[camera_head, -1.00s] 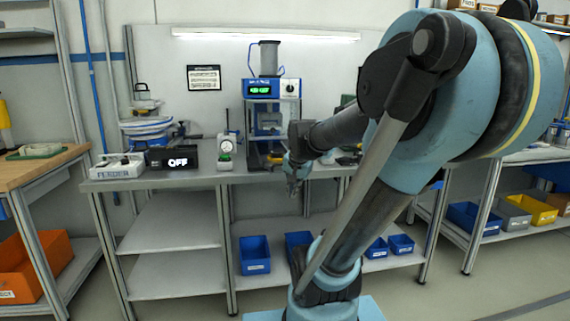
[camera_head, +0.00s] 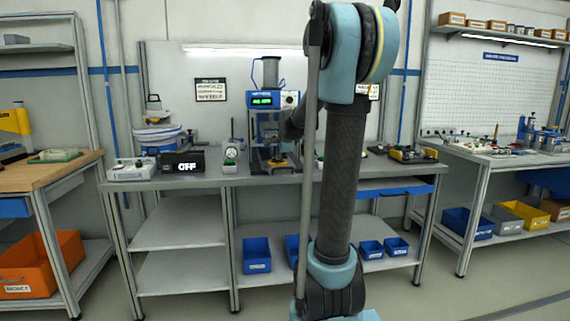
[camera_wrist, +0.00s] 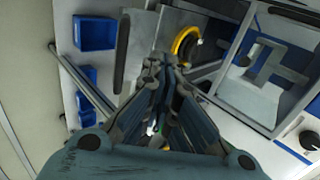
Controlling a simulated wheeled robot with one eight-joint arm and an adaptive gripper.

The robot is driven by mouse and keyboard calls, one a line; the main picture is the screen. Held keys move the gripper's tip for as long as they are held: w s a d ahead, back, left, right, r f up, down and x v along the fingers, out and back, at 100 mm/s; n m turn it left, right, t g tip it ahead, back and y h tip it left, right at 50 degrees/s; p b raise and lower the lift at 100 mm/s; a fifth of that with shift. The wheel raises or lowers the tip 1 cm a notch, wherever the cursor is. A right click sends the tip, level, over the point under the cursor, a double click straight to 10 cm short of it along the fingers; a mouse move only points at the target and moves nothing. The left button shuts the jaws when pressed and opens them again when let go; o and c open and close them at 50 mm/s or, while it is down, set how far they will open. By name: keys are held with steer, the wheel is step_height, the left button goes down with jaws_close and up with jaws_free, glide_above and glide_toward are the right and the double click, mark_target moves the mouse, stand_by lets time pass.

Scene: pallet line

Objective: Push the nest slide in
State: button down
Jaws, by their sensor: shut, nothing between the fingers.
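The press (camera_head: 265,98) stands on the grey bench, with a blue head, a green display and a knob. At its base, a yellow-and-black round piece (camera_head: 278,162) shows on what looks like the nest slide. In the wrist view, this yellow ring with a dark centre (camera_wrist: 186,46) sits on a grey plate, just beyond my fingertips. The press frame (camera_wrist: 258,75) fills the right of that view. My gripper (camera_wrist: 163,66) is shut and empty, its tips close to the ring; I cannot tell whether they touch. In the head view, my arm hides most of the gripper.
A feeder box (camera_head: 132,170), a dark box reading OFF (camera_head: 182,163) and a dial gauge stand (camera_head: 231,152) are left of the press. A yellow-and-black device (camera_head: 412,154) is to the right. Blue bins (camera_head: 256,254) sit on the lower shelf.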

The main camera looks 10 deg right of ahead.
mark_target(281, 165)
steer(key=x, duration=0.3)
steer(key=d+x, duration=0.1)
steer(key=x, duration=0.6)
steer(key=shift+d, duration=0.4)
steer(key=shift+w+r, duration=0.1)
steer(key=shift+w, duration=1.75)
steer(key=w, duration=1.5)
steer(key=shift+s, duration=0.15)
